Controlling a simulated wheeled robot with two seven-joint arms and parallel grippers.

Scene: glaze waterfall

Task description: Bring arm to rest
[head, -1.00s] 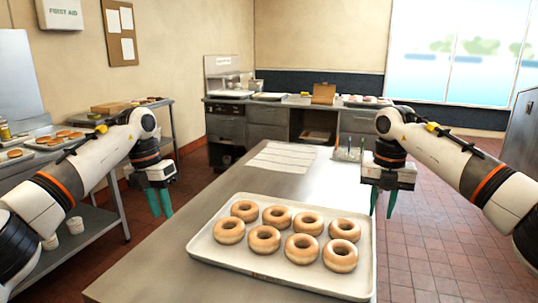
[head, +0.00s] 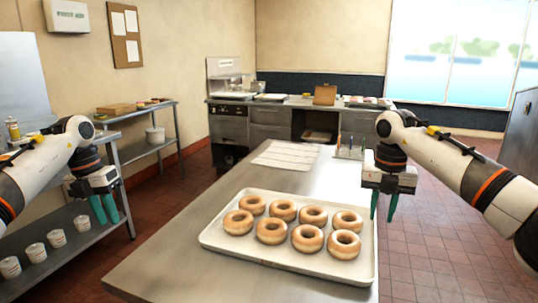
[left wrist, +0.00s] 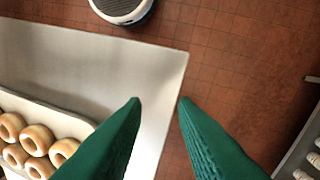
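My left gripper (head: 108,222) hangs empty over the floor left of the steel table (head: 140,275), in front of the side rack. Its two green fingers point down, with a gap between them. In the left wrist view the fingers (left wrist: 160,100) are apart with nothing between them, beside the table corner. My right gripper (head: 382,219) hangs at the right edge of the table, just right of the donut tray. Its green fingers are apart and empty.
A white tray (head: 215,240) of several glazed donuts (head: 306,238) lies on the table. Behind it are a pale striped sheet (head: 285,155) and a small holder with thin tools (head: 350,147). A rack (head: 75,245) with white cups stands at left. Floor right of the table is clear.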

